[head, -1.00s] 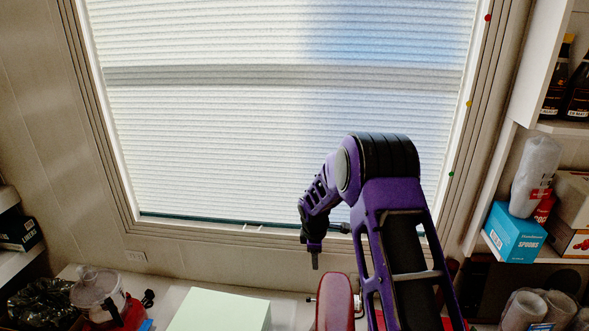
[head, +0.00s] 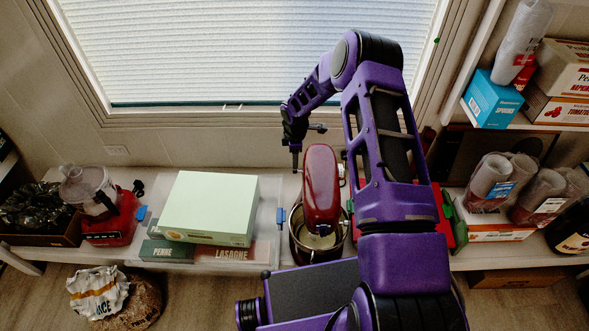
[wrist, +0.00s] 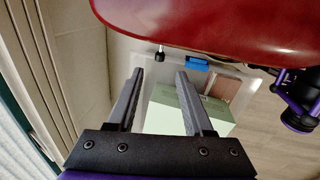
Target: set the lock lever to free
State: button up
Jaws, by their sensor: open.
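A red stand mixer (head: 321,190) stands on the counter with its head over a metal bowl (head: 318,247). In the wrist view its red head (wrist: 200,22) fills the top. A small blue tab (head: 281,215) shows left of the bowl, and a blue tab (wrist: 197,62) also shows under the head in the wrist view. Near it is a dark-tipped knob (wrist: 160,52). I cannot tell which is the lock lever, or its setting. My gripper (head: 296,166) points down just left of the mixer head's rear; its fingers (wrist: 160,76) are open with nothing between them.
A pale green box (head: 210,207) sits on pasta boxes left of the mixer. A food processor (head: 103,205) stands farther left. The window is behind my gripper. Right of my arm are bagged cups (head: 490,180) and shelves.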

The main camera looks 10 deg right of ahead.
aim_at(295, 171)
jog(key=f, duration=0.4)
jog(key=w+f+b, duration=0.1)
jog(key=f, duration=0.2)
jog(key=shift+w, duration=0.1)
jog(key=shift+d, duration=0.1)
grip_shut()
dwell(1.1)
